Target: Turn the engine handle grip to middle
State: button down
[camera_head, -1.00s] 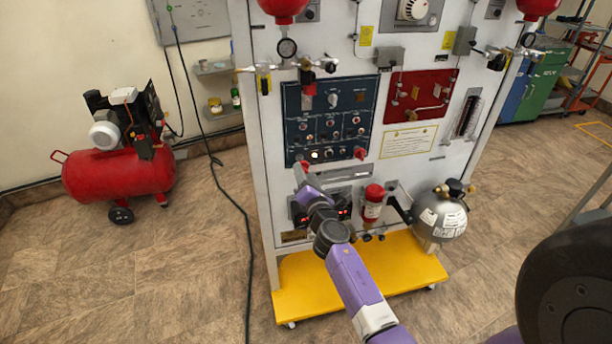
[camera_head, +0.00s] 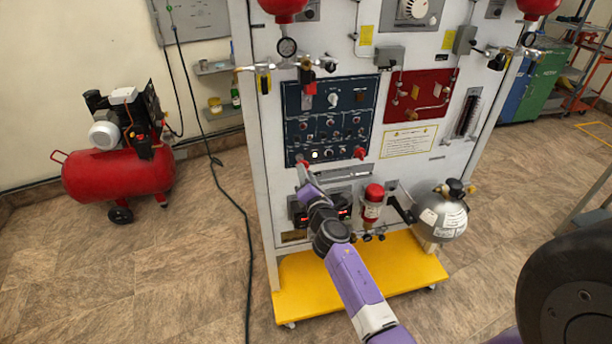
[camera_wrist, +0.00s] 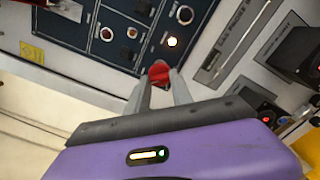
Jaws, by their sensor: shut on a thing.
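The red handle grip (camera_wrist: 159,73) sits at the corner of the dark blue control panel, between the two fingers of my gripper (camera_wrist: 161,82) in the wrist view. The fingers are shut on it from both sides. In the head view my gripper (camera_head: 303,168) reaches the lower left corner of the panel (camera_head: 331,100), where only a little red shows and the grip is mostly hidden. A second red knob (camera_head: 360,153) is at the panel's lower right. The grip's exact turn angle is hard to tell.
A lit round lamp (camera_wrist: 172,42) is close to the fingers on the panel. Below are dark meters with red digits (camera_head: 343,213) and a red cylinder (camera_head: 373,203). A silver tank (camera_head: 441,215) stands right. A red compressor (camera_head: 118,170) is on the floor at left.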

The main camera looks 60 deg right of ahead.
jog(key=shift+m+b, duration=0.9)
jog(key=shift+m, duration=3)
jog(key=c, duration=1.1)
grip_release()
jog(key=b+v, duration=0.1)
jog(key=v, duration=0.7)
